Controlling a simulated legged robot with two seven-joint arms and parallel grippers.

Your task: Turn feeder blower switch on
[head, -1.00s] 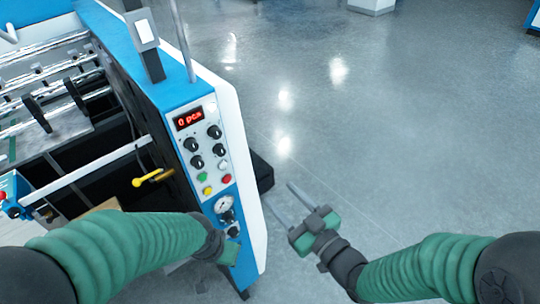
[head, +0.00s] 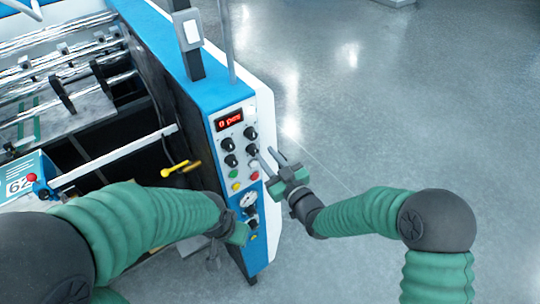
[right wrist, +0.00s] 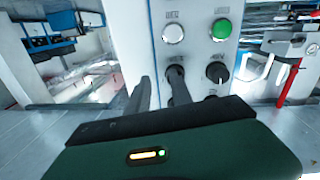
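The control panel (head: 222,146) on the blue-and-white machine has a red display, several black knobs, coloured buttons and a gauge. I cannot read which control is the feeder blower switch. My right gripper (head: 270,156) is open and empty at the panel's right edge, fingers pointing at the knobs. In the right wrist view, one finger partly covers the black knob (right wrist: 175,74) below the white button (right wrist: 173,33). Another black knob (right wrist: 217,72) sits below the green button (right wrist: 221,29). My left gripper (head: 238,232) is near the panel's lower part; its fingers are not clear.
A post with a grey box (head: 187,30) rises from the machine's top. A yellow handle (head: 181,168) sticks out left of the panel. Metal rollers (head: 60,45) lie at the left. The floor (head: 390,110) right of the machine is clear.

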